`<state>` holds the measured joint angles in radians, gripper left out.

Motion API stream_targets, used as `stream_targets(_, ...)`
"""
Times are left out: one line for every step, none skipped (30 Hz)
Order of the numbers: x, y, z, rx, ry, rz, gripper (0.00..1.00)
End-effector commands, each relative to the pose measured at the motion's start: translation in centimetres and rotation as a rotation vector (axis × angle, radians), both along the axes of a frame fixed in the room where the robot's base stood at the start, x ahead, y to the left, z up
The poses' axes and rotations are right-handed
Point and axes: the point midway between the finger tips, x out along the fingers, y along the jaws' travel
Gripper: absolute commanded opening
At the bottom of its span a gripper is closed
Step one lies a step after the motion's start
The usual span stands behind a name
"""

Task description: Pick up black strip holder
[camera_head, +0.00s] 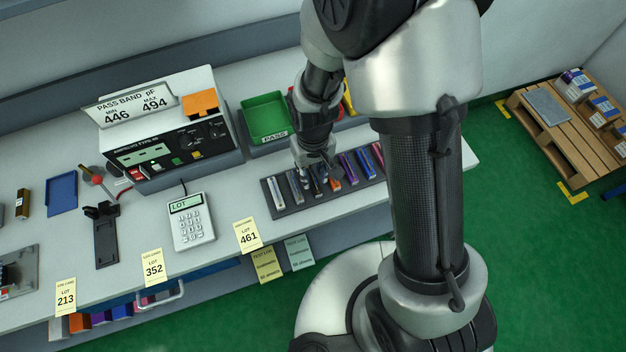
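My gripper (316,174) points down over the middle of the row, at or just above the holders there. It hides part of them, and I cannot tell whether it touches or grips one. A black holder is not clearly distinguishable in the row. A separate black stand-like fixture (105,239) is on the bench at the left, apart from my gripper.
A grey tester (168,135) with a sign and a green tray (265,117) marked PASS stand behind the rack. A calculator-like device (192,222) and a blue tray (62,193) lie to the left. Lot cards hang along the bench's front edge. A pallet (570,125) stands at right.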

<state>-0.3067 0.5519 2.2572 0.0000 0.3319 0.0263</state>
Motion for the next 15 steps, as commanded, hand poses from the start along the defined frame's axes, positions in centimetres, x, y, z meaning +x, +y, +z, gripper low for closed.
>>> stream_targets(0.1,-0.1,-1.2,-0.001,0.004,-0.001,0.28)
stream_targets(0.3,-0.1,-1.7,-0.001,0.004,-0.001,0.28)
stream_targets(0.3,-0.1,-2.2,-0.001,0.003,0.000,0.28)
stream_targets(0.3,-0.1,-2.6,-0.001,0.003,0.000,0.28)
stream_targets(0.3,-0.1,-2.9,-0.001,0.003,0.000,0.28)
stream_targets(0.3,-0.1,-3.2,-0.001,0.002,0.000,0.28)
stream_targets(0.3,0.0,-3.3,-0.001,0.002,0.000,0.28)
stream_targets(0.3,0.0,-3.4,0.000,0.001,0.000,0.28)
stream_targets(0.3,0.0,-3.5,0.000,0.000,0.000,0.28)
stream_targets(0.3,0.0,-3.5,0.000,0.000,0.000,0.28)
stream_targets(0.3,0.0,-3.4,0.000,0.000,0.000,0.28)
stream_targets(0.3,0.0,-3.4,0.000,0.000,0.000,0.28)
stream_targets(0.3,0.0,-3.4,0.000,0.000,0.000,0.28)
stream_targets(0.3,0.0,-3.4,0.000,0.000,0.000,0.28)
stream_targets(0.3,0.0,-3.4,0.000,0.000,0.000,0.28)
